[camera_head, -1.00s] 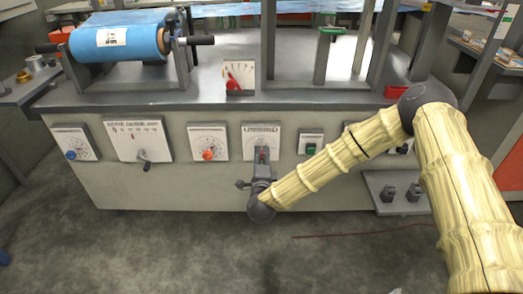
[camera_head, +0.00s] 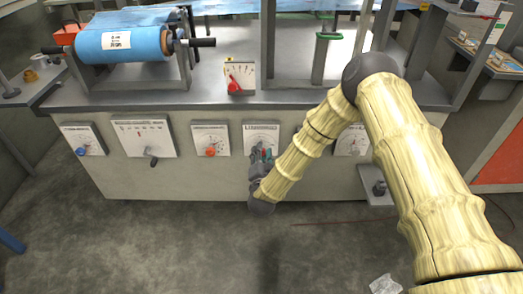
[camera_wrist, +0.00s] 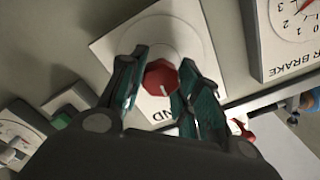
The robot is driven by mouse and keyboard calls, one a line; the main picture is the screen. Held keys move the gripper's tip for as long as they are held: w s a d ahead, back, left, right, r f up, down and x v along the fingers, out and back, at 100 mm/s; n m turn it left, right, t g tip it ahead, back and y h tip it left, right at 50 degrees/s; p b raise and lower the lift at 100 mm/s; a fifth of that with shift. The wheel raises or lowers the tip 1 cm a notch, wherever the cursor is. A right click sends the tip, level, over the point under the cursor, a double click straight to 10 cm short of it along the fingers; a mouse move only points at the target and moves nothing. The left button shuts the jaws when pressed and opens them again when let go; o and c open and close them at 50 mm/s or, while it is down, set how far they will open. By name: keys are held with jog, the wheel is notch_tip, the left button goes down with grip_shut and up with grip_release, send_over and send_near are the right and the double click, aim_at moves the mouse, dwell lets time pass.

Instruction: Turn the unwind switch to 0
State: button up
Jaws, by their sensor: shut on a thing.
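The unwind switch is a red knob (camera_wrist: 160,77) with a white pointer line, on a white plate (camera_wrist: 117,42) whose lettering ending in "ND" is partly covered. In the wrist view my gripper (camera_wrist: 160,88) has its two dark-green fingers on either side of the knob, shut on it. In the head view my gripper (camera_head: 262,157) is at the front of the machine, over the lower part of the white plate (camera_head: 261,132). The knob is mostly hidden there, and the scale marks around it are too unclear to read.
To the left are a plate with an orange knob (camera_head: 211,151), a crank plate (camera_head: 144,132) and a blue knob (camera_head: 81,151). A brake dial (camera_wrist: 297,25) is close by in the wrist view.

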jog(key=shift+n, duration=0.5)
jog(key=shift+p, duration=0.3)
jog(key=o, duration=1)
jog(key=s, duration=1.2)
